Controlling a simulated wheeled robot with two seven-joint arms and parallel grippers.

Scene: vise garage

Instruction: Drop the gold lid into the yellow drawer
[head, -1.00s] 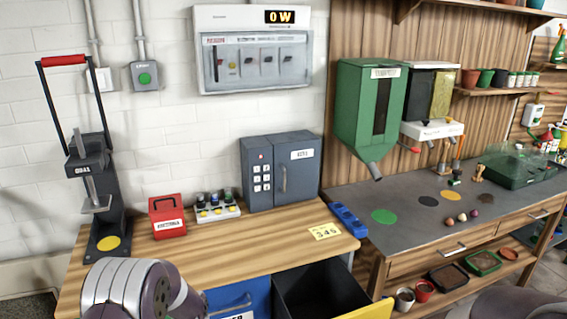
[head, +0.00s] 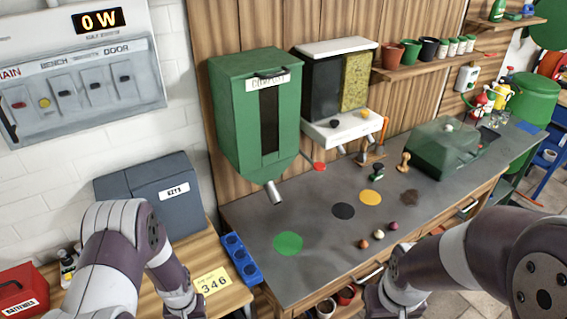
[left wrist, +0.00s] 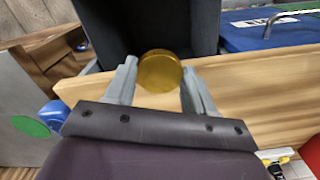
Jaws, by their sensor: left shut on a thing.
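In the left wrist view my left gripper (left wrist: 158,72) is shut on the gold lid (left wrist: 160,74), a round disc between its two fingertips. In that view the lid lies across the bench's wooden edge and the dark inside of an open drawer (left wrist: 150,22). This is the yellow drawer, seen open with its yellow front a second ago; that front does not show now. I cannot tell the lid's height over the drawer. In the head view both arms run off the bottom edge, so neither gripper shows there.
A blue drawer front (left wrist: 250,33) with a handle is beside the open drawer. On the wooden bench are a grey-blue cabinet (head: 155,190), a 346 card (head: 212,280) and a blue tray (head: 240,258). A grey worktable (head: 320,240) with coloured discs stands at right.

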